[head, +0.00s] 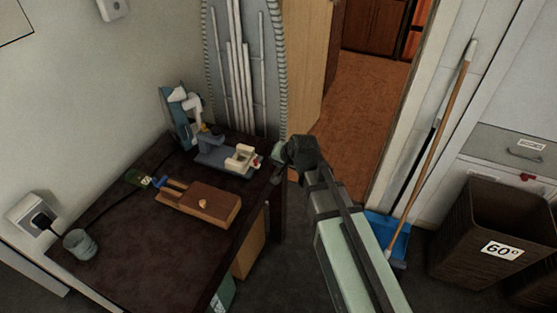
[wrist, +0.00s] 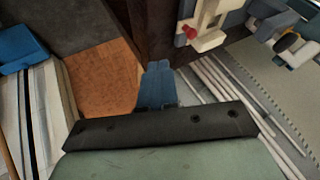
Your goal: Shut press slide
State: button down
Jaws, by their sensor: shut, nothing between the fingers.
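The press (head: 217,157) has a blue-grey base and stands at the far right end of the dark table. A cream slide part (head: 242,158) with a small red knob (head: 257,164) sits at its right end. In the wrist view, the cream part (wrist: 212,34) and red knob (wrist: 190,32) are at the top, right of centre. My gripper (head: 279,153) is just right of the table's edge, apart from the red knob. In the wrist view its blue-grey fingers (wrist: 157,84) are together and empty. How far the slide is out is unclear.
A blue and white device (head: 180,112) stands behind the press. A wooden box (head: 200,205) lies in front of it. An ironing board (head: 243,70) leans behind. Right are a broom (head: 433,145) and a dark basket (head: 492,235).

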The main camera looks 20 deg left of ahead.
jog(key=w+a+f, duration=0.1)
jog(key=a+f, duration=0.3)
jog(key=w+a+f, duration=0.1)
jog(key=shift+w+a+f, duration=0.35)
jog(key=shift+a+f, duration=0.05)
jog(key=shift+a, duration=0.8)
jog(key=shift+a, duration=0.1)
send_near(238, 157)
jog(key=x, duration=0.5)
jog(key=shift+a+f, duration=0.1)
jog(key=shift+a, duration=0.1)
jog(key=shift+d, duration=0.1)
jog(key=d, duration=0.4)
jog(key=shift+s+d, duration=0.1)
jog(key=shift+d, duration=0.3)
jog(key=v, duration=0.9)
jog(key=shift+r, duration=0.4)
